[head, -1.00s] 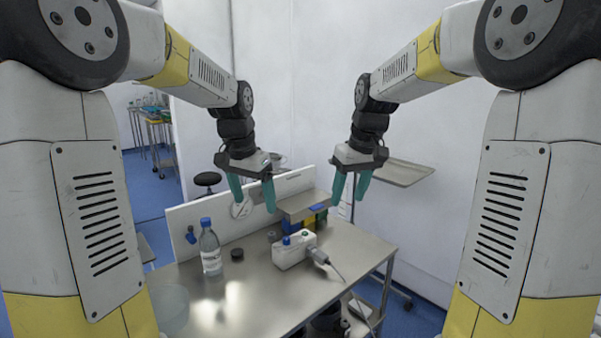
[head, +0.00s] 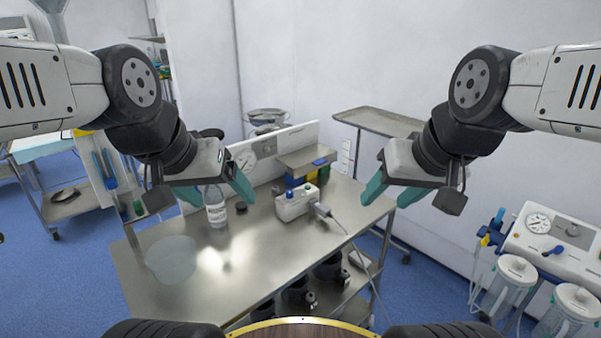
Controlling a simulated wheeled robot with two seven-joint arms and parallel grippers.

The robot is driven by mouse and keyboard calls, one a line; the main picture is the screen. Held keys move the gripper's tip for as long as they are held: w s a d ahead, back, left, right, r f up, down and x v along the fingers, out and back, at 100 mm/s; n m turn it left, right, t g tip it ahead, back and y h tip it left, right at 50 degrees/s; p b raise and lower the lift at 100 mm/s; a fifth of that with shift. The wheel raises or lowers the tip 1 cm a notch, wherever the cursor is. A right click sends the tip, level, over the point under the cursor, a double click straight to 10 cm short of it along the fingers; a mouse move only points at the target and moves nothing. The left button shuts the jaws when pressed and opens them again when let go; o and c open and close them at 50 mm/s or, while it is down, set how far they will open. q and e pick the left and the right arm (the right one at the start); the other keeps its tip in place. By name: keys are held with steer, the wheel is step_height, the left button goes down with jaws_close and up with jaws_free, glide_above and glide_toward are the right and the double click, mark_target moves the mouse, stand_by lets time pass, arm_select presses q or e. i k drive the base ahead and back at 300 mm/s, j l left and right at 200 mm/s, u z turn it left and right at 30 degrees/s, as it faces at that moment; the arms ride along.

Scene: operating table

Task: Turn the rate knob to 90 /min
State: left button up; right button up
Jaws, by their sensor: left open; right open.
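A small white box (head: 294,207) stands on the steel table, with a blue knob (head: 289,193) on top and a cable from its right end. No label or setting is readable, so I cannot tell which part is the rate knob. My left gripper (head: 214,189) is open and empty, left of the box in the picture, with its fingers overlapping the view of a clear bottle (head: 216,212). My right gripper (head: 393,194) is open and empty, right of the box, over the table's right edge. Neither gripper touches the box.
A black cap (head: 241,207) and a clear bowl (head: 172,260) are on the steel table (head: 262,258). A raised shelf (head: 306,158) and a back panel (head: 290,141) stand behind the box. A gauge unit (head: 560,235) with jars is at the right. The table's front is clear.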

mark_target(289, 194)
steer(key=i+l+u, duration=0.15)
steer(key=l+u, duration=0.3)
steer(key=i+l+u, duration=0.1)
steer(key=l+u, duration=0.15)
steer(key=u, duration=0.2)
steer(key=l+u, duration=0.45)
